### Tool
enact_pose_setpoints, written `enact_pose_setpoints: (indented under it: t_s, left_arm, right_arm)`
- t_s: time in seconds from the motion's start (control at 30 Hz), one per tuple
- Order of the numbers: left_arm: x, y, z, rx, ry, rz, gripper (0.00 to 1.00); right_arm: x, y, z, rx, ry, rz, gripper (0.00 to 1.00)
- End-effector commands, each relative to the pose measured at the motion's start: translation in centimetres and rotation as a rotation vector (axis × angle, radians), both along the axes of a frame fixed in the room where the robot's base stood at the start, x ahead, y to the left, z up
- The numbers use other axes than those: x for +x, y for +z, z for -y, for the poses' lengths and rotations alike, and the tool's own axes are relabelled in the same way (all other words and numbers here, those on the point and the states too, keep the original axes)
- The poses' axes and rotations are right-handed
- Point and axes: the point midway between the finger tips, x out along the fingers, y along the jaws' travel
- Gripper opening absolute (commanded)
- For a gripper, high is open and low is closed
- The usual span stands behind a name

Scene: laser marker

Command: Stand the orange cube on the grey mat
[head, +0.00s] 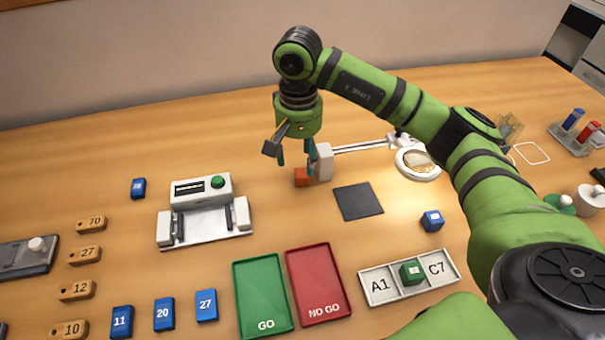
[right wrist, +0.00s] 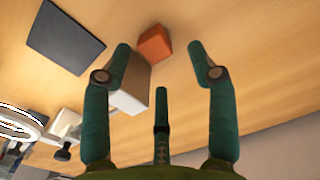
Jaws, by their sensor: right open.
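The orange cube (head: 302,177) lies on the wooden table beside a white block-shaped base (head: 325,163). In the right wrist view the orange cube (right wrist: 155,44) shows just past my fingertips, next to the pale base (right wrist: 133,85). The grey mat (head: 358,201) lies flat and bare to the right of the cube; it also shows in the right wrist view (right wrist: 66,38). My right gripper (head: 296,157) is open and empty above and behind the cube, its fingers (right wrist: 159,50) spread apart. My left gripper is not in view.
A ring magnifier (head: 417,163) extends from the white base. A blue cube (head: 432,220) sits right of the mat. A white device (head: 203,210) stands at left; green (head: 263,298) and red (head: 318,284) trays lie in front. A tray with a green cube (head: 410,280) is front right.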

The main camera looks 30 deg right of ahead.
Motion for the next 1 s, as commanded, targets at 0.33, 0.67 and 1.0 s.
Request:
enact_pose_setpoints:
  t_s: [0.33,0.67,1.0]
  left_arm:
    - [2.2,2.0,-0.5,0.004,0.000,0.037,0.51]
    - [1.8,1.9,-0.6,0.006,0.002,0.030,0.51]
    - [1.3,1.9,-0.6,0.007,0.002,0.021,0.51]
  right_arm:
    - [-0.1,-4.3,0.6,0.001,-0.001,-0.003,0.59]
    - [0.0,-5.3,0.7,0.001,0.000,0.001,0.59]
    - [0.0,-5.3,0.6,0.000,0.000,0.001,0.15]
